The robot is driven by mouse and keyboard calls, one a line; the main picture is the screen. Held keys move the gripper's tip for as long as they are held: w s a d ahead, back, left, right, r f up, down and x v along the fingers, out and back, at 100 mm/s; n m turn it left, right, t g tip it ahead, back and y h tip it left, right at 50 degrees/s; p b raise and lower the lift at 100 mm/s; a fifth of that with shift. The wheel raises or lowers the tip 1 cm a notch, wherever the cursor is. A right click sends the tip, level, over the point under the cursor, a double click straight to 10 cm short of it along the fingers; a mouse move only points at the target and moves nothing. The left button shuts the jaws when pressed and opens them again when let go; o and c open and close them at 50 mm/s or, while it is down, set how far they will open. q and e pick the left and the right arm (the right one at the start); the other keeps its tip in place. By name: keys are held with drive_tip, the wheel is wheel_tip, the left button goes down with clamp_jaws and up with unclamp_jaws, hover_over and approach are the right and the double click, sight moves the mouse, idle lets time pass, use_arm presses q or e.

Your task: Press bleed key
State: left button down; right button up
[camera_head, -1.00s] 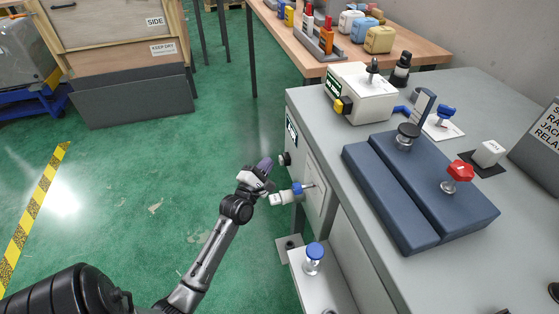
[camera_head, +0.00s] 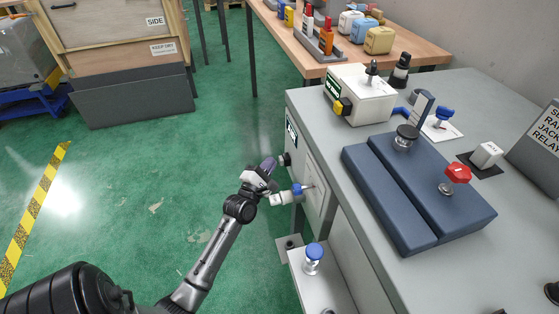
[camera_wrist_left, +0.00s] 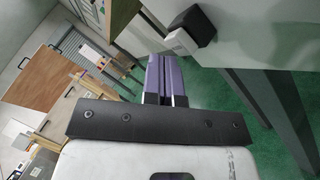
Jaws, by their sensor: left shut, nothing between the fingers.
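My left gripper (camera_head: 268,163) has purple fingers closed together with nothing between them. It is in front of the grey machine's cabinet (camera_head: 311,168), just left of a small dark-tipped key (camera_head: 285,159) on the cabinet front. In the left wrist view the shut fingers (camera_wrist_left: 165,78) point toward this black-and-white block (camera_wrist_left: 187,32), with a small apparent gap. I cannot read a label naming it as the bleed key. A white key block (camera_head: 486,154) also sits on the machine top. My right gripper is not in view.
A white valve with a blue collar (camera_head: 296,190) projects from the cabinet close below my gripper. A blue-topped knob (camera_head: 314,252) stands on a low shelf. Blue slabs (camera_head: 385,200) with a red knob (camera_head: 457,174) lie on top.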

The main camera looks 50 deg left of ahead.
use_arm(q)
drive_tip(key=shift+w+d, duration=0.15)
drive_tip(key=shift+w, duration=0.35)
idle(0.8)
drive_tip(key=shift+s+p, duration=0.15)
drive_tip(key=shift+p, duration=0.15)
drive_tip(key=shift+s+a, duration=0.3)
drive_tip(key=shift+s, duration=0.45)
drive_tip(key=shift+s+a+p, duration=0.25)
drive_tip(key=shift+s+a, duration=0.05)
drive_tip(key=shift+s, duration=0.5)
drive_tip(key=shift+s+a+p, duration=0.2)
drive_tip(key=shift+s+a, duration=0.1)
drive_tip(key=shift+s, duration=0.45)
drive_tip(key=shift+s+a+p, duration=0.25)
drive_tip(key=shift+s+a, duration=0.05)
drive_tip(key=shift+s, duration=0.5)
